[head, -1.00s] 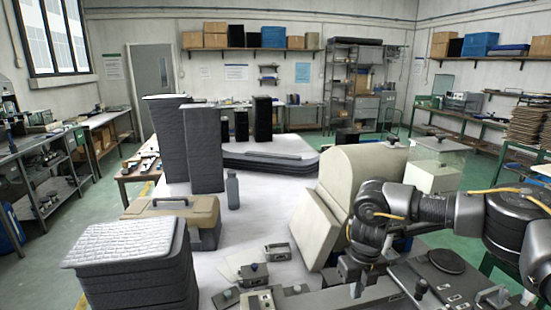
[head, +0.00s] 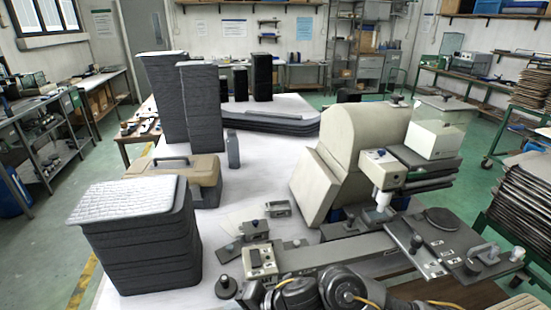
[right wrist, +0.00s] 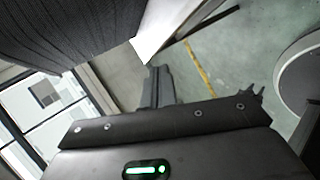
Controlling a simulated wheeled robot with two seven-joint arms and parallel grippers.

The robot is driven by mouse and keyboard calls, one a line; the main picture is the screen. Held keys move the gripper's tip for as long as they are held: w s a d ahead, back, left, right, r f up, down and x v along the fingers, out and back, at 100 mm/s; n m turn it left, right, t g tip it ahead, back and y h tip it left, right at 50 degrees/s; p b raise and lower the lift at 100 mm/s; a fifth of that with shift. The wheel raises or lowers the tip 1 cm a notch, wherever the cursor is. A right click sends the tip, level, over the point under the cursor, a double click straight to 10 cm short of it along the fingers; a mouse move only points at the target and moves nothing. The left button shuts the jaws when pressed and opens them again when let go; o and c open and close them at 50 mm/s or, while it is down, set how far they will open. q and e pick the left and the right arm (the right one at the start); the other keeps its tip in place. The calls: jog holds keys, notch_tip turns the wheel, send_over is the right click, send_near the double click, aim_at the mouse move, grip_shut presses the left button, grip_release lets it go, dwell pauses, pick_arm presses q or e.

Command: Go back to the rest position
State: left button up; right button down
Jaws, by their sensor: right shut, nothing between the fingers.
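My right arm shows at the bottom edge of the head view, its dark joints and yellow cable low in front of the bench. Its gripper is outside the head view. In the right wrist view, the right gripper's fingers (right wrist: 156,88) are together with nothing between them, over the green floor. My left gripper is in neither view. Stacked grey tray panels (head: 138,240) stand at the front left of the white table (head: 268,185), with a pale quilted sheet on top. Two tall dark stacks (head: 203,110) stand farther back.
A beige machine (head: 345,150) stands right of centre, with a grey metal fixture (head: 330,252) in front. A tan case (head: 185,175) and a grey bottle (head: 233,150) stand on the table. In the right wrist view, a dark ribbed surface (right wrist: 65,30) is close by at upper left.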

jog(key=s+d+f+m+t+h, duration=0.1)
jog(key=d+f+m+t+h, duration=0.15)
jog(key=d+m, duration=0.6)
jog(key=s+d+f+m+t+h, duration=0.1)
jog(key=s+d+m+t+h, duration=0.15)
jog(key=d+m, duration=0.6)
jog(key=s+d+f+m+g+h, duration=0.2)
jog(key=s+d+f+m+h, duration=0.15)
jog(key=s+d+m, duration=0.45)
jog(key=s+d+f+m+g+h, duration=0.25)
jog(key=s+d+f+m, duration=0.25)
jog(key=s+d, duration=0.4)
notch_tip(320, 180, down, 26)
jog(key=s+g, duration=0.1)
jog(key=g, duration=0.1)
jog(key=s+d+f, duration=0.2)
jog(key=s+f, duration=1.2)
jog(key=s, duration=0.2)
jog(key=shift+d+f+g, duration=0.2)
jog(key=shift+d+g, duration=0.15)
